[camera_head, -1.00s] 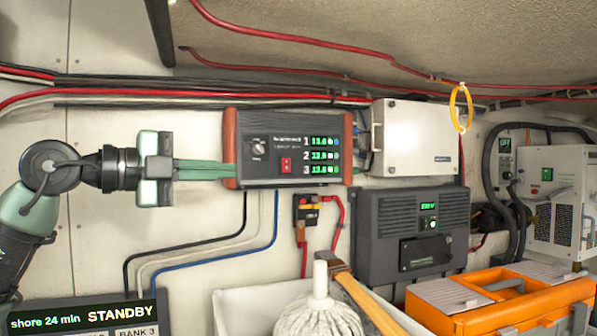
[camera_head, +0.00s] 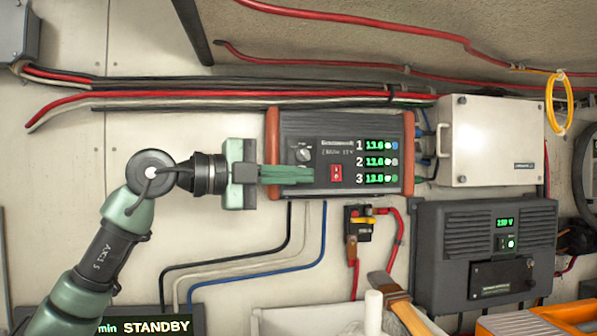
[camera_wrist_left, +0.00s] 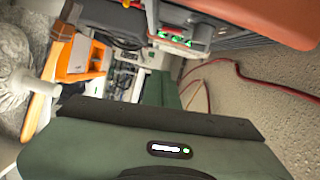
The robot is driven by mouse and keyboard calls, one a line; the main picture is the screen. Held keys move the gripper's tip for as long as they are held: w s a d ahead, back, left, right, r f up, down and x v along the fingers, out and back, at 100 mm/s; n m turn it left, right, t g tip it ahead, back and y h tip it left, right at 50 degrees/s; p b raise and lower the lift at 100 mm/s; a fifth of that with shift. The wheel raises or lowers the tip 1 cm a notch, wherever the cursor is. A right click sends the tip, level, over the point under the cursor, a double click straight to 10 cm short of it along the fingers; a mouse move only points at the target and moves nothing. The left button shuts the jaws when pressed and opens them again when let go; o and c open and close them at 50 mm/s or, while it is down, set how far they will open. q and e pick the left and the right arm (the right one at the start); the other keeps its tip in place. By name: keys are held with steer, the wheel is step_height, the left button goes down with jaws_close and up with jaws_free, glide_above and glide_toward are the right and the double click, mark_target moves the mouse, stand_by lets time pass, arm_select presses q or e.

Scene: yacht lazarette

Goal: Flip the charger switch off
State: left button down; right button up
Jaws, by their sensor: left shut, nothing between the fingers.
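The charger (camera_head: 325,127) is a dark wall box with orange-red end panels. Its face has a knob, a red rocker switch (camera_head: 337,173) and three lit green readouts numbered 1 to 3. I cannot tell which way the rocker is tipped. My left gripper (camera_head: 311,175) is shut and empty. Its green fingers point right across the charger's left part, with the tips just left of the switch; I cannot tell if they touch the face. In the left wrist view, an orange-red end panel (camera_wrist_left: 265,14) fills the top right and the switch cannot be made out. My right gripper is not in view.
A white box (camera_head: 490,140) and a yellow ring (camera_head: 559,103) are right of the charger. Red and black cables run above. Below are a fused breaker (camera_head: 359,222), a grey unit (camera_head: 455,245) and a wooden handle (camera_head: 402,305). An orange toolbox (camera_wrist_left: 75,62) shows in the wrist view.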

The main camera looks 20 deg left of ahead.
mark_target(331, 177)
arm_select(q)
steer(key=w+d+p, duration=0.1)
steer(key=w, duration=0.1)
steer(key=w+d+p, duration=0.1)
steer(key=w+p, duration=0.1)
steer(key=w, duration=0.1)
steer(key=w+d+p, duration=0.1)
steer(key=w+p, duration=0.1)
steer(key=w, duration=0.1)
steer(key=shift+w+d+f, duration=0.15)
steer(key=shift+w+a+f, duration=0.15)
steer(key=shift+w+a, duration=0.1)
steer(key=shift+a, duration=0.1)
steer(key=shift+d, duration=0.1)
steer(key=shift+d, duration=0.1)
steer(key=shift+d, duration=0.1)
